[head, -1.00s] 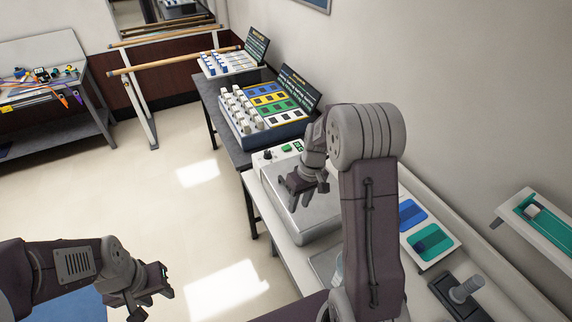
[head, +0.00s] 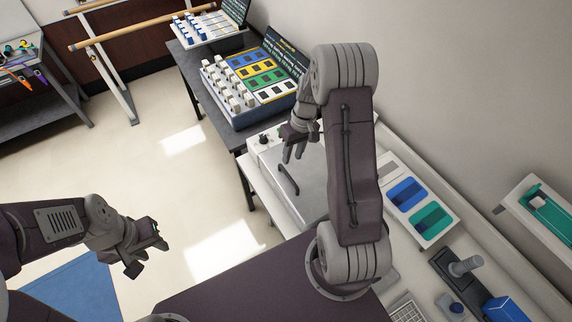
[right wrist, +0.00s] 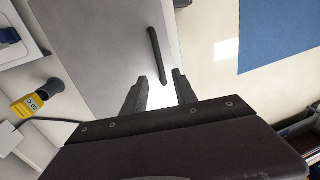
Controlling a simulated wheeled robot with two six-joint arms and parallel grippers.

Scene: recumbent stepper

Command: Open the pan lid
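The pan lid (head: 311,186) is a flat silver-grey cover on a white unit against the wall, and it lies shut. Its black bar handle (head: 288,179) runs along the lid's left side. My right gripper (head: 294,148) is above the lid, beyond the handle in the head view. In the right wrist view my right gripper (right wrist: 160,90) is open and empty, with the handle (right wrist: 156,55) ahead of the gap between its fingers, apart from them. My right arm hides part of the lid in the head view. My left gripper (head: 148,248) is open and empty over the floor.
A dark table (head: 222,130) with a sorting board (head: 238,95) stands beyond the unit. A tray with blue and green pads (head: 418,205) lies right of my right arm. A yellow-labelled device (right wrist: 32,103) lies beside the lid.

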